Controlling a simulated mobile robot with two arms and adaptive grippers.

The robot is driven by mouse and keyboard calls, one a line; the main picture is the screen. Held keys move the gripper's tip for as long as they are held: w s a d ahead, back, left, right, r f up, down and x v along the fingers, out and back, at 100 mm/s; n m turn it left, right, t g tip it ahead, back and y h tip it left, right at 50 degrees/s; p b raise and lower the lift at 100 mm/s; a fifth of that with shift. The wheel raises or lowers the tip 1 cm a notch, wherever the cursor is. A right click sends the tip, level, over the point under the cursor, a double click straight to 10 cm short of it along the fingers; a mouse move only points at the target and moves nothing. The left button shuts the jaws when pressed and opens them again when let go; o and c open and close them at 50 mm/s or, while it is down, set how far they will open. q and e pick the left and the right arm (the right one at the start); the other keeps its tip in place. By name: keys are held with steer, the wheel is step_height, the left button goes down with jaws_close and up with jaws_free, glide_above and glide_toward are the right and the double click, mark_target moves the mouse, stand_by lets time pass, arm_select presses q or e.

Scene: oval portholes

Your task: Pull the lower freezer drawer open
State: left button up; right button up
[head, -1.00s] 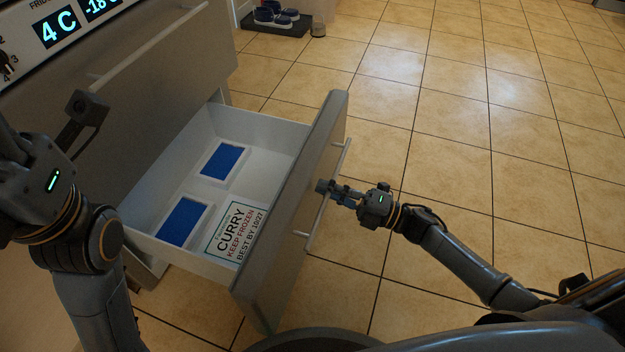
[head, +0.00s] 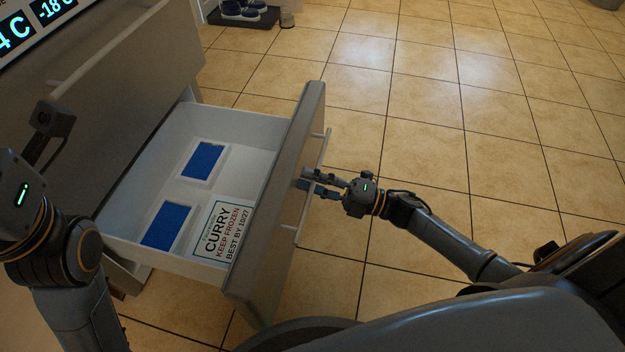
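The lower freezer drawer (head: 268,215) stands well out from the grey fridge-freezer, its white inside showing. In it lie two blue-topped packs (head: 203,161) and a white box labelled CURRY, KEEP FROZEN (head: 226,232). A thin bar handle (head: 324,148) runs along the drawer's front face. My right gripper (head: 306,180) is at the middle of this handle, its two fingers apart, one on each side of the bar. Whether a finger touches the bar I cannot tell. My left arm is at the left edge; its fingers are not in view.
The closed upper drawer has its own bar handle (head: 95,58), above the open one. A lit temperature panel (head: 45,12) is at the top left. Tiled floor (head: 440,120) to the right is clear.

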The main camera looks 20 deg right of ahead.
steer(key=v, duration=1.2)
stand_by(0.3)
